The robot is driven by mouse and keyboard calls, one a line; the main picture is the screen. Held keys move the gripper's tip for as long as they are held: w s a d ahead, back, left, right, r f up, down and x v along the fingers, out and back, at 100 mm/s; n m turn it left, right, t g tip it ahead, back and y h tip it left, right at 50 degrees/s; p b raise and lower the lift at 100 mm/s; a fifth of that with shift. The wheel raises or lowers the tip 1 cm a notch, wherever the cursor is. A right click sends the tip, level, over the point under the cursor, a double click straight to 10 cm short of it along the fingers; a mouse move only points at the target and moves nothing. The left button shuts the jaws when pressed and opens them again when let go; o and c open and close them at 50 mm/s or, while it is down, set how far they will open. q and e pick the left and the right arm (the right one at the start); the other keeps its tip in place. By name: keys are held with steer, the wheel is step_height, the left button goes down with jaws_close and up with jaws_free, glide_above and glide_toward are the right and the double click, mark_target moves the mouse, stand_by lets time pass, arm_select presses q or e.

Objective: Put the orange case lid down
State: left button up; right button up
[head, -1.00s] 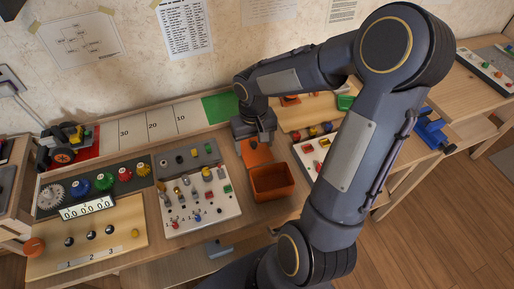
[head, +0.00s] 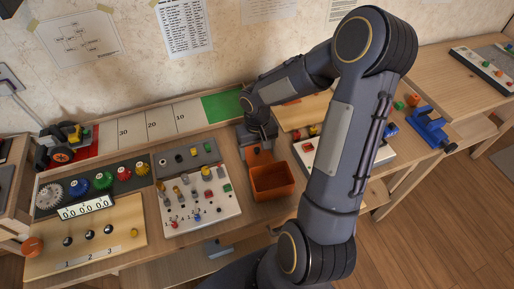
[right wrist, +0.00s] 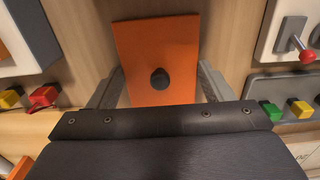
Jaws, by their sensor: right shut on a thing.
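The orange case lid (right wrist: 157,45) is a flat orange plate with a dark round knob in its middle. In the right wrist view it lies between the two fingers of my right gripper (right wrist: 160,88), which is shut on it. In the head view the lid (head: 260,157) shows just below my right gripper (head: 259,138), behind the open orange case (head: 272,185). The lid is low over the wooden bench; I cannot tell whether it touches it. The gripper and wrist hide its far part. My left gripper is not in view.
A white board of switches and pegs (head: 199,200) stands left of the case. Another panel (head: 306,147) lies to the right, partly behind my right arm. A green patch (head: 222,106) marks the strip behind. Little bare bench shows around the lid.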

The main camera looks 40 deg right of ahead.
mark_target(257, 149)
steer(key=o, duration=0.9)
steer(key=shift+o, duration=0.2)
steer(key=shift+r+p, duration=0.35)
steer(key=shift+r, duration=0.15)
step_height(257, 149, up, 11)
steer(key=p, duration=0.1)
steer(key=s+a+r+n+t+y, duration=0.1)
steer(key=s+a+r+t+y, duration=0.1)
steer(key=s+a, duration=0.4)
steer(key=s+a+r+n+t+y, duration=0.1)
steer(key=s+a+r+t, duration=0.2)
steer(key=s+a, duration=0.3)
steer(key=s+r, duration=0.1)
steer(key=s, duration=0.2)
steer(key=shift+s+a+t+y, duration=0.15)
steer(key=shift+s+t+y, duration=0.15)
steer(key=shift+y, duration=0.1)
